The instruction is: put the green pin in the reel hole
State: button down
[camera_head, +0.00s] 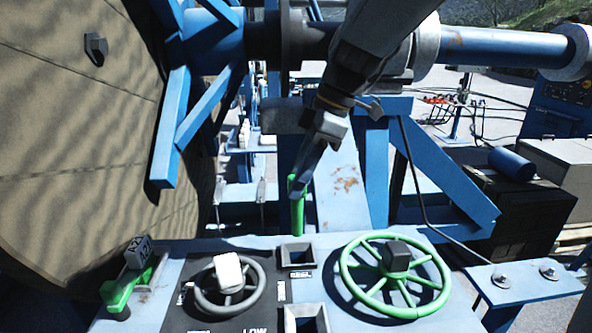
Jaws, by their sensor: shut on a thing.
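My gripper (298,188) comes down from the upper right and is shut on the upper end of the green pin (298,215). The pin hangs nearly upright. Its lower end shows just above and behind the rim of a square socket (283,257) in the panel; I cannot tell the gap in depth. A small label below this socket seems to read REEL. The socket looks empty. A second square socket (290,321) lies nearer, cut by the bottom edge, with a label LOW to its left.
A green handwheel (345,262) stands right of the sockets and a grey handwheel (201,299) left. A green lever (122,292) with a grey tag is at the panel's left. The large wooden reel (80,150) fills the left side. A blue post (345,190) rises behind the pin.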

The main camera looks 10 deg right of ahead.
aim_at(299, 235)
jog(key=shift+f+b, duration=4.85)
jog(key=shift+f, duration=2.5)
jog(key=shift+d, duration=0.1)
jog(key=c, duration=1.3)
grip_release()
jog(key=b+v, duration=0.1)
jog(key=v, duration=0.6)
jog(key=shift+d+r+b, duration=0.2)
jog(key=shift+r+b, duration=0.15)
